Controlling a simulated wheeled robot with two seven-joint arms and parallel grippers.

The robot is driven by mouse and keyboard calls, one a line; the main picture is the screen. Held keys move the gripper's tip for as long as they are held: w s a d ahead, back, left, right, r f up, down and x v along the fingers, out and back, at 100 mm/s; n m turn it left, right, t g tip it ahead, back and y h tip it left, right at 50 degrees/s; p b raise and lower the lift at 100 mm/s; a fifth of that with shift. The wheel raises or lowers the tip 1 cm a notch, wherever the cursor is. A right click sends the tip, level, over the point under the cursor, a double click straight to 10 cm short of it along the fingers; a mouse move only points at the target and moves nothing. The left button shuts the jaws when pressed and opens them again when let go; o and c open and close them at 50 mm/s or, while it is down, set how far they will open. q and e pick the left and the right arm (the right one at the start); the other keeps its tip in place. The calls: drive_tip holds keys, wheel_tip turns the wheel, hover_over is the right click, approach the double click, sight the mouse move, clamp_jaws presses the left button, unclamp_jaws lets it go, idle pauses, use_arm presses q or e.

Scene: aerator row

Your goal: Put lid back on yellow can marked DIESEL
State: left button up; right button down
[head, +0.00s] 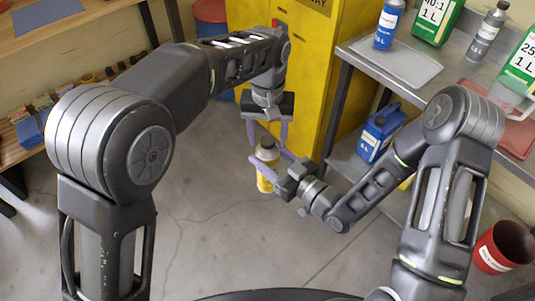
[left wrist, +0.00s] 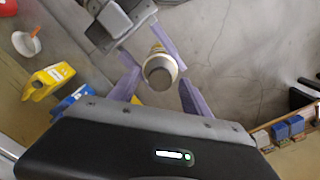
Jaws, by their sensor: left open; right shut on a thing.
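A small bottle (head: 266,152) with a pale top and yellow lower part is upright in my right gripper (head: 272,168), which is shut on it. The left wrist view shows its round top (left wrist: 160,72) from above; I cannot tell whether that is a lid or an open mouth. My left gripper (head: 267,134) is open and empty just above the bottle, pointing down, its fingers either side of the top. A yellow can (left wrist: 48,80) stands beyond my right arm in the left wrist view; in the head view it is mostly hidden. No DIESEL marking is readable, and no separate lid is identifiable.
A blue can (head: 378,132) stands on the lower shelf of the metal bench (head: 350,45), which bears bottles and green-and-white cans. A yellow cabinet (head: 345,60) stands close behind my left gripper. A red bin (head: 505,245) is at right. The middle floor is clear.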

use_arm(q)
wheel_tip(320, 180, up, 8)
drive_tip(key=shift+f, duration=0.25)
idle(0.4)
